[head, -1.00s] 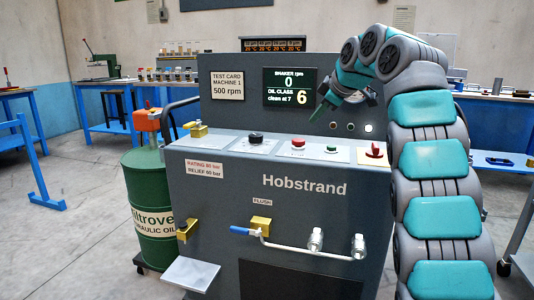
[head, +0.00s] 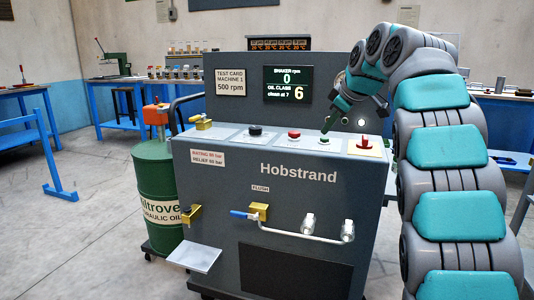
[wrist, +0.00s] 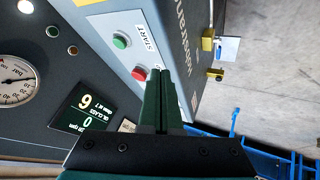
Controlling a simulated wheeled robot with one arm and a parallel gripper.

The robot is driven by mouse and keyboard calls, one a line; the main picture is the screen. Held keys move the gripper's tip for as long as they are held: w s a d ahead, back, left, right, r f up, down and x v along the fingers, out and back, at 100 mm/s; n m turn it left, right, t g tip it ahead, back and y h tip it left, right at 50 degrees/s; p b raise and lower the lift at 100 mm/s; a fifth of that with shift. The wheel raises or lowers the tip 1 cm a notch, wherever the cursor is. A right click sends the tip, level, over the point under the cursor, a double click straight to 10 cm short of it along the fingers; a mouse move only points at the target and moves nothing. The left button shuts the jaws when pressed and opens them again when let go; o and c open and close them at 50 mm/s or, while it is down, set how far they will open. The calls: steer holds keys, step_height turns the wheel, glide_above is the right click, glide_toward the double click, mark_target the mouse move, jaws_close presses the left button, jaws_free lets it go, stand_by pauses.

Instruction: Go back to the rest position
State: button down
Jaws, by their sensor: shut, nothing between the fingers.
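My gripper (head: 328,126) is over the right part of the Hobstrand machine's (head: 270,203) sloped control panel, in front of its dark upright back. It is shut and empty. In the wrist view the two green fingers (wrist: 163,92) lie side by side, close to the red button (wrist: 139,73) and the green button (wrist: 121,40). I cannot tell how far the tips are from the panel. The display (head: 288,84) reads shaker 0 rpm and oil class 6, clean at 7.
A black knob (head: 255,131) and a red switch on a yellow plate (head: 364,145) also stand on the panel. A green oil drum (head: 156,190) stands left of the machine. A blue-handled flush valve (head: 244,214) is on its front. Open floor lies at the left.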

steer(key=s+f+m+g+h, duration=0.1)
steer(key=s+f+m+g, duration=0.2)
steer(key=s+f, duration=0.7)
steer(key=s+f+m+g+h, duration=0.1)
steer(key=s+f+m+g, duration=0.2)
steer(key=s+f, duration=0.8)
steer(key=s+a+f+m+g+h, duration=0.1)
steer(key=s+f+m+g, duration=0.2)
steer(key=s+f, duration=0.8)
steer(key=s+m, duration=0.2)
steer(key=s, duration=1.7)
steer(key=shift+s+f, duration=0.2)
